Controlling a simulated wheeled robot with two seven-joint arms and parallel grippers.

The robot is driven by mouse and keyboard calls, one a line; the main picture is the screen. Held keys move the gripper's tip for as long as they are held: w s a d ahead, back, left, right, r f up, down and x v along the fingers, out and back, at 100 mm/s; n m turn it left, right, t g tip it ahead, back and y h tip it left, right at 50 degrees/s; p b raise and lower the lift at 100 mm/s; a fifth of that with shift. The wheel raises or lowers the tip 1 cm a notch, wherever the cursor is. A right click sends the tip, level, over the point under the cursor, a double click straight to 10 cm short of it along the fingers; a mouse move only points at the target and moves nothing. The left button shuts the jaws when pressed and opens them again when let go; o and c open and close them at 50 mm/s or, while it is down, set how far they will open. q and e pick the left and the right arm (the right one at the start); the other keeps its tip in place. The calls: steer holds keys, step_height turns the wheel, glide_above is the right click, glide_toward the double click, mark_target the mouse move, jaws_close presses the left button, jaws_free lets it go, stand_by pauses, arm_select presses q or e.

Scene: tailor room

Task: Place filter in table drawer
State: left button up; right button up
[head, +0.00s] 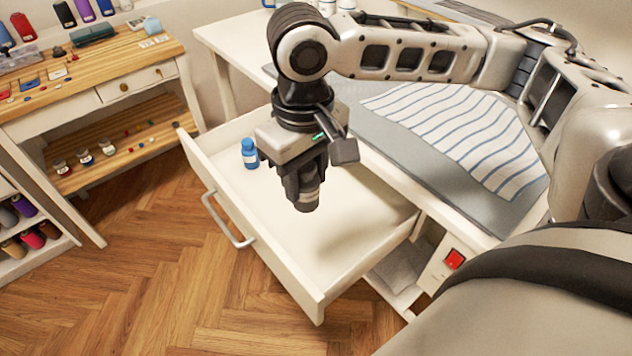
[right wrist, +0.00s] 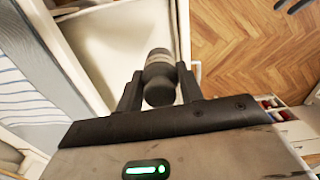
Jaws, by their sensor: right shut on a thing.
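The white table drawer (head: 345,238) is pulled out from the white table (head: 240,35). My right gripper (head: 307,193) points down over the drawer and is shut on the filter (head: 307,200), a dark grey cylinder with a lighter band. In the right wrist view the filter (right wrist: 159,78) sits between the two fingers, with the drawer (right wrist: 110,45) beyond it. The filter appears to be above the drawer floor; the exact gap is hard to tell. My left gripper is not in view.
A small blue bottle (head: 249,153) stands in the drawer's far left part. The drawer's right part is clear. Striped cloth (head: 465,135) lies on a grey mat on the table. A wooden-topped side table (head: 95,60) with sewing supplies stands at the left.

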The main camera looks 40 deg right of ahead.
steer(key=s+d+f+n+b, duration=0.1)
steer(key=s+d+f+b, duration=0.1)
steer(key=s+d+f, duration=0.35)
steer(key=w+f+b, duration=0.1)
steer(key=w+f, duration=0.5)
steer(key=w+f+b, duration=0.1)
steer(key=w+f, duration=0.5)
steer(key=shift+w+d, duration=0.15)
steer(key=shift+w, duration=0.2)
steer(key=shift+w+f, duration=0.1)
steer(key=shift+f, duration=1.55)
steer(key=shift+f, duration=0.1)
steer(key=o, duration=1)
